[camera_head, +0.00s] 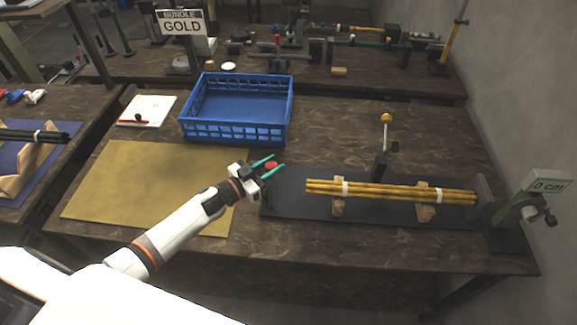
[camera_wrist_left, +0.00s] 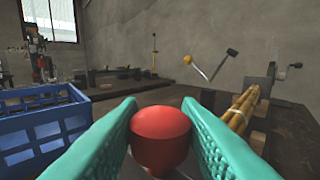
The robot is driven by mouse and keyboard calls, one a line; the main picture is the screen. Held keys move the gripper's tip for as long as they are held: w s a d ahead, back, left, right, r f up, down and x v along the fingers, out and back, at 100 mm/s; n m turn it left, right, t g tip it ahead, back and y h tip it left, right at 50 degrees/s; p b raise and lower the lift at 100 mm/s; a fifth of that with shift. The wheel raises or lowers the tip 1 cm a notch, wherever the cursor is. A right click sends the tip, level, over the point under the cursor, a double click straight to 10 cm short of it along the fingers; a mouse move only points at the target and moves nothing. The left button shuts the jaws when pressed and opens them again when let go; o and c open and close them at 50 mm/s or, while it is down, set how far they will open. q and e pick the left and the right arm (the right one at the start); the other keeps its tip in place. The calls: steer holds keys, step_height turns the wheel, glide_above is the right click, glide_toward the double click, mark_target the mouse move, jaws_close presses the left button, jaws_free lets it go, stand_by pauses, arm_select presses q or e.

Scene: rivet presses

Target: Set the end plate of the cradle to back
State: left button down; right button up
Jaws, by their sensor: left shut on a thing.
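A red knob (camera_head: 270,165) is between the teal fingers of my left gripper (camera_head: 268,168), at the left end of the cradle. The left wrist view shows the rounded red knob (camera_wrist_left: 161,135) with a finger on each side. What is under the knob is mostly hidden. The cradle has a dark base (camera_head: 300,208) and two wooden rests, which carry a bundle of yellow rods (camera_head: 390,191). A dark upright plate (camera_head: 484,198) stands at its right end, just beyond the rod ends. I cannot tell for sure which part is the end plate. My right gripper is out of view.
A blue crate (camera_head: 236,138) stands behind my left gripper. A yellow-brown mat (camera_head: 140,185) lies to its left. A lever with a yellow ball (camera_head: 386,118) rises behind the rods. A sign reading 0 cm (camera_head: 548,186) stands at the right. A sign reads BUNDLE GOLD (camera_head: 182,22).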

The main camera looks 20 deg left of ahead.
arm_select(q)
steer(key=shift+a, duration=0.2)
steer(key=c, duration=1.4)
jaws_free()
steer(key=shift+c, duration=0.2)
steer(key=o, duration=0.4)
steer(key=shift+a, duration=0.15)
steer(key=shift+s, duration=0.1)
steer(key=shift+s+f, duration=0.1)
steer(key=shift+s, duration=0.15)
steer(key=b+v, duration=0.2)
steer(key=v, duration=0.9)
steer(key=shift+s+a+b, duration=0.2)
steer(key=shift+b, duration=0.15)
